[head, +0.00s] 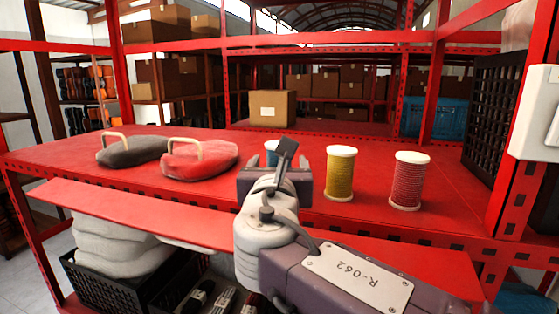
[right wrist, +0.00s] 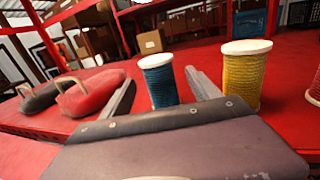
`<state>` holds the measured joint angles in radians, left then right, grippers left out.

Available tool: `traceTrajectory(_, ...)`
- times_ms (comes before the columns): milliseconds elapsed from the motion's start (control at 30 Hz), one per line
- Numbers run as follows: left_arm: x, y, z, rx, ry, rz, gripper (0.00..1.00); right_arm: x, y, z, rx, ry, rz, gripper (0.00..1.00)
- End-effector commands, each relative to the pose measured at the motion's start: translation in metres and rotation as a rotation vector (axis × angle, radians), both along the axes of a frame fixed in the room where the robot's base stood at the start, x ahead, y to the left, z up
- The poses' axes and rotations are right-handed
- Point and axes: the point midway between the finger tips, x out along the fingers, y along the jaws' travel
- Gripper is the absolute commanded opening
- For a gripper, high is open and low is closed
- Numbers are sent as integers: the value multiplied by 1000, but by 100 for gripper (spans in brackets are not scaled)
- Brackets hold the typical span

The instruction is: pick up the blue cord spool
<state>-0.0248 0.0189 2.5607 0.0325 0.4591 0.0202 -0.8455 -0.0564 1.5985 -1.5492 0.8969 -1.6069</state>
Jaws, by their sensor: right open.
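The blue cord spool (right wrist: 160,86) has a white top rim and stands upright on the red shelf. In the head view only a sliver of the blue spool (head: 270,154) shows behind my right gripper (head: 280,158). In the right wrist view my right gripper (right wrist: 161,77) is open, with one finger on each side of the spool in the picture. A gap shows on both sides, and I see no contact. How deep the spool lies between the fingers is hard to tell. My left gripper is not in view.
A yellow cord spool (head: 340,174) stands close to the right of the gripper, with a red-and-white spool (head: 408,181) farther right. A red bag (head: 199,159) and a dark bag (head: 131,151) lie to the left. A cardboard box (head: 272,108) stands behind.

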Motion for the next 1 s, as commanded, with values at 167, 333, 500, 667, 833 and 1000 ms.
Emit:
traceTrajectory(167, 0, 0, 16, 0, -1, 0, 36, 24, -2, 3, -1, 2, -3, 71)
traceTrajectory(333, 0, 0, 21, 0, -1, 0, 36, 32, -2, 3, -2, 2, -2, 71)
traceTrajectory(500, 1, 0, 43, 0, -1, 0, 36, 64, -2, 3, -3, 3, -4, 71)
traceTrajectory(667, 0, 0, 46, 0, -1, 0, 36, 77, -2, -1, 0, 2, -1, 71)
traceTrajectory(833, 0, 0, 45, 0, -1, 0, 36, 77, -2, -2, 1, 1, -1, 71)
traceTrajectory(1000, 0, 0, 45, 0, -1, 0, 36, 77, -2, -2, 0, 1, -1, 27)
